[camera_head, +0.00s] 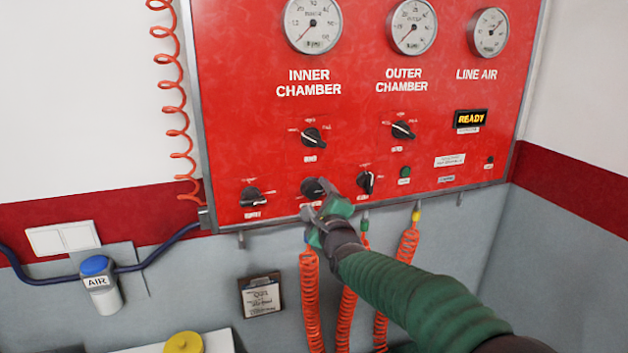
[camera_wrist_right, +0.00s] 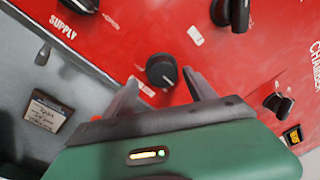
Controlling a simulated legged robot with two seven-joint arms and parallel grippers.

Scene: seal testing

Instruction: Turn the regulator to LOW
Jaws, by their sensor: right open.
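The red panel (camera_head: 240,100) carries several black knobs. A round black knob (camera_head: 313,187) sits in the middle of its bottom row, its label mostly covered by my right gripper; I take it to be the regulator. My right gripper (camera_head: 320,207) reaches up to it from below right. In the right wrist view the same knob (camera_wrist_right: 162,70) lies between the two open fingertips (camera_wrist_right: 161,80), with no clear contact. A white label sits beside it, too small to read. The setting of the knob cannot be read. My left gripper is not in view.
A left knob (camera_head: 251,197), marked SUPPLY in the wrist view (camera_wrist_right: 80,5), and a lever knob (camera_head: 366,182) flank it closely. Orange coiled hoses (camera_head: 310,300) hang below. Gauges (camera_head: 313,24) sit above, and a READY display (camera_head: 470,119) is at right. An AIR valve (camera_head: 97,280) is at left.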

